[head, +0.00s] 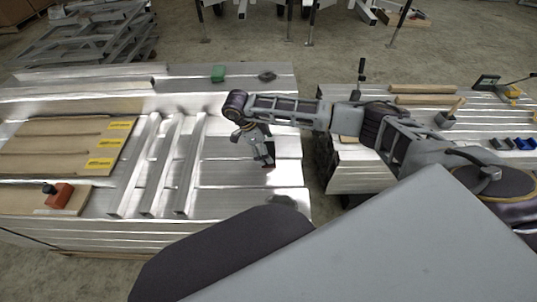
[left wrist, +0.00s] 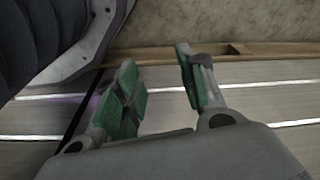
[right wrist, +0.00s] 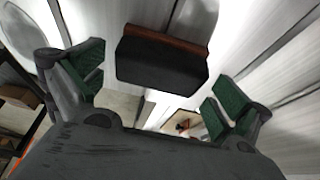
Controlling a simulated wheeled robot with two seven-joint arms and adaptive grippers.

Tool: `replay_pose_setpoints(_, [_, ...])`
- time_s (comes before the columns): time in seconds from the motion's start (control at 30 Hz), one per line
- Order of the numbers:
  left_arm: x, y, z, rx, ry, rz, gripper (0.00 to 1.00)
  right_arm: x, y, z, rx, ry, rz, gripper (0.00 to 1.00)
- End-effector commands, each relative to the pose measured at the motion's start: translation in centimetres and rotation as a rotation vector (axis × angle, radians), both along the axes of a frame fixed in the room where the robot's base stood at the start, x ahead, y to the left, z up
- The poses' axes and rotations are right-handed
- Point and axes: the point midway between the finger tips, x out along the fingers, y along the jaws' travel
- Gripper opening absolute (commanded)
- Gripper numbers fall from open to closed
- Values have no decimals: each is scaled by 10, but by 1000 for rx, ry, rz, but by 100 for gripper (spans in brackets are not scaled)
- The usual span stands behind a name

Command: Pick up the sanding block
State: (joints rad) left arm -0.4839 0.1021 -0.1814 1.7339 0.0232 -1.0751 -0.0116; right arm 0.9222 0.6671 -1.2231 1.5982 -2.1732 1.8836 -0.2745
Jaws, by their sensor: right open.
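The block I take for the sanding block (right wrist: 162,62), dark with a reddish-brown strip along its far edge, lies on the bright metal surface in the right wrist view. My right gripper (right wrist: 158,78) is open, with one green-padded finger to each side of the block and visible gaps between. In the head view my right gripper (head: 264,158) points down over the right part of the left metal stack, and I cannot make out the block clearly there. My left gripper (left wrist: 156,75) is open and empty in the left wrist view; it does not show in the head view.
The left metal stack (head: 235,178) also carries metal bars (head: 158,170), a brown board with yellow labels (head: 60,145), an orange tool with a black knob (head: 60,194) and a green block (head: 218,73). A second stack (head: 360,180) with tools stands right, across a gap.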

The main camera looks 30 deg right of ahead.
Motion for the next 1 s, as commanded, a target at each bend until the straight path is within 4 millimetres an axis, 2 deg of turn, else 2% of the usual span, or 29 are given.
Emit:
replay_pose_setpoints(0.1, [6,-3,11,-6,-8,-1,40,-2,-4,-14,0,2,-1,100])
replay_pose_setpoints(0.23, [8,-5,18,-8,-10,-1,40,-3,-7,-22,0,0,1,100])
replay_pose_setpoints(0.73, [-5,-5,13,-8,12,-1,40,-3,-8,-23,1,0,0,100])
replay_pose_setpoints(0.77, [-5,-5,13,-8,11,-1,40,-3,-8,-23,1,0,0,99])
replay_pose_setpoints(1.0, [-2,-5,14,-9,6,-2,40,-3,-8,-23,1,0,0,68])
